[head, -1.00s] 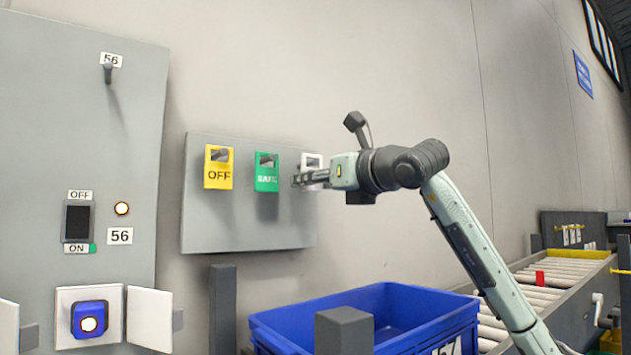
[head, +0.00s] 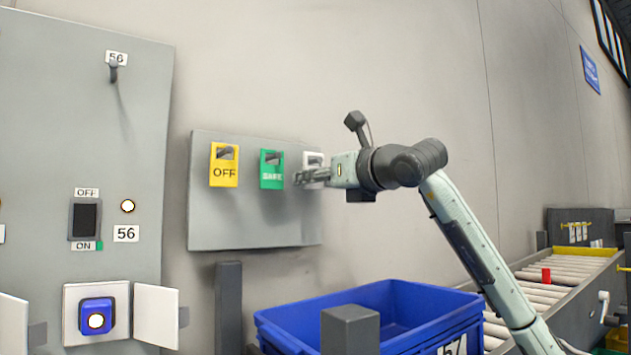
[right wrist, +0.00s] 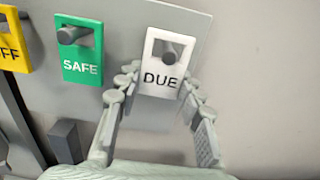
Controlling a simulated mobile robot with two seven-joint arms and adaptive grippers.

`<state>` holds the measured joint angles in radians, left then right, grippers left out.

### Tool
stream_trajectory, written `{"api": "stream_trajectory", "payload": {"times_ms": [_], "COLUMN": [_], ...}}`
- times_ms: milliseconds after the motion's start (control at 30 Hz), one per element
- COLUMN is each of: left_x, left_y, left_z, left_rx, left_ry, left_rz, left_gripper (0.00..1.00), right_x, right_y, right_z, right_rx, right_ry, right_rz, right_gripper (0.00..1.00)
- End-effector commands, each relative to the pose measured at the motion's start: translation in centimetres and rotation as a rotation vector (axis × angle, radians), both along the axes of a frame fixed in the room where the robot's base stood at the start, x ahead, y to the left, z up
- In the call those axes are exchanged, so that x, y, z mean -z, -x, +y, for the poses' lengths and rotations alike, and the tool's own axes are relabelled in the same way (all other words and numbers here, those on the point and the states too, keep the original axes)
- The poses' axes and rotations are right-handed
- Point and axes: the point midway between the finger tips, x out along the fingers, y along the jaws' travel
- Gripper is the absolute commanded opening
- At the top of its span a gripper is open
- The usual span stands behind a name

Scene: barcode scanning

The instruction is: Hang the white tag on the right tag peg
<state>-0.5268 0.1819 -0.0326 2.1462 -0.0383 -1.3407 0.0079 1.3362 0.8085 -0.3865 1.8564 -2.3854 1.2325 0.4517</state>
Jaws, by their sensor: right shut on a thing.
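The white tag (right wrist: 161,77), marked DUE, is at the right end of the grey tag board (head: 250,228). In the right wrist view the right tag peg (right wrist: 170,51) shows inside the tag's window, with the tag upright around it. My right gripper (right wrist: 158,92) has a finger on each side of the tag and is shut on it. In the head view the gripper (head: 306,178) covers the tag's lower part, and only its top (head: 314,158) shows clearly. My left gripper is not in view.
A green SAFE tag (head: 271,178) and a yellow OFF tag (head: 224,173) hang left of the white tag. A grey cabinet (head: 50,140) with an empty peg (head: 113,71) stands at the left. A blue crate (head: 290,335) is below, beside a roller conveyor (head: 545,290).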

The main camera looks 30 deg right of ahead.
Motion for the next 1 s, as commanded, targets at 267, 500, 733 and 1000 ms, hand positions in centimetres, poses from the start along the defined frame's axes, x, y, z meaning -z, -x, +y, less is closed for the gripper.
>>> {"api": "stream_trajectory", "payload": {"times_ms": [267, 500, 733, 1000], "left_x": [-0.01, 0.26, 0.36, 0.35], "left_y": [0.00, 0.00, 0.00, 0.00], "left_z": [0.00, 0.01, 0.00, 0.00], "left_rx": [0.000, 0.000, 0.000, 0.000], "left_ry": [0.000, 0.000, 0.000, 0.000], "left_rz": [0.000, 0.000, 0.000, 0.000], "left_gripper": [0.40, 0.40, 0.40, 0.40], "right_x": [-0.02, 0.19, 0.24, 0.23], "right_y": [0.00, 0.00, 0.00, 0.00], "right_z": [0.01, 0.01, 0.01, 0.00], "right_rx": [0.000, 0.000, 0.000, 0.000], "right_ry": [0.000, 0.000, 0.000, 0.000], "right_rz": [0.000, 0.000, 0.000, 0.000], "right_gripper": [0.07, 0.07, 0.07, 0.44]}}
